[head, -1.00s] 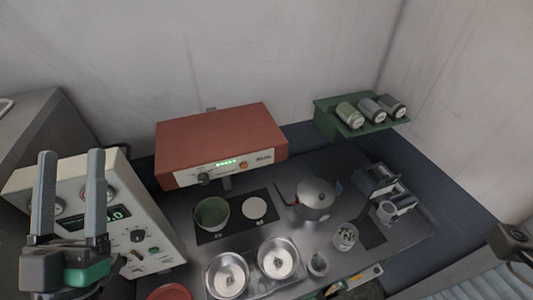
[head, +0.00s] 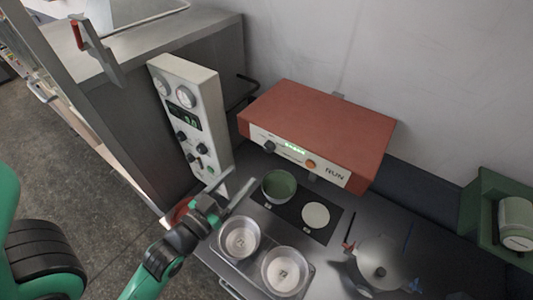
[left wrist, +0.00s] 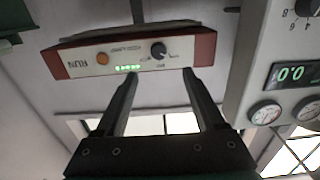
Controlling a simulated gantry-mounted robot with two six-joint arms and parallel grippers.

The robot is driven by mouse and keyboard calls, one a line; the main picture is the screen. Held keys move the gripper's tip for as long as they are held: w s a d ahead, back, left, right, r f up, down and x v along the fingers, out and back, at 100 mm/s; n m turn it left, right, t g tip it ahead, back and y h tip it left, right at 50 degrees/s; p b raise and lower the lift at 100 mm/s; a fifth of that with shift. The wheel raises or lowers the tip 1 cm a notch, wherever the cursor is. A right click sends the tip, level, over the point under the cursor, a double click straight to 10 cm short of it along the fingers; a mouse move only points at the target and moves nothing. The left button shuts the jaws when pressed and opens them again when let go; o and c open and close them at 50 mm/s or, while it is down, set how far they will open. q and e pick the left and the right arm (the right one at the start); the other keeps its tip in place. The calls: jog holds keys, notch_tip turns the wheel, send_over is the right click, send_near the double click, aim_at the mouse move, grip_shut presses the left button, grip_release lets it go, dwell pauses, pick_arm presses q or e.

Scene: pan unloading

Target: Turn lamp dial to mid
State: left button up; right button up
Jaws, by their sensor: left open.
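The red unit (head: 318,130) above the counter has a white front with a black dial (head: 269,147), green lights and an orange button (head: 310,164). No part is legibly marked as the lamp. The dial also shows in the left wrist view (left wrist: 158,50), just beyond and between my fingertips. My left gripper (head: 238,182) is open and empty, below and left of the red unit's front. In the left wrist view, its fingers (left wrist: 162,74) point toward the dial, apparently without touching it. My right gripper is out of view.
A white instrument panel (head: 207,110) with gauges, a green display and knobs stands left of the red unit. A green shelf (head: 477,205) is at right.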

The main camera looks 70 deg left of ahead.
pick_arm(q)
jog(key=b, duration=0.4)
send_near(267, 149)
jog(key=x, duration=0.8)
jog(key=shift+w+a, duration=0.2)
jog(key=shift+f, duration=0.1)
grip_shut()
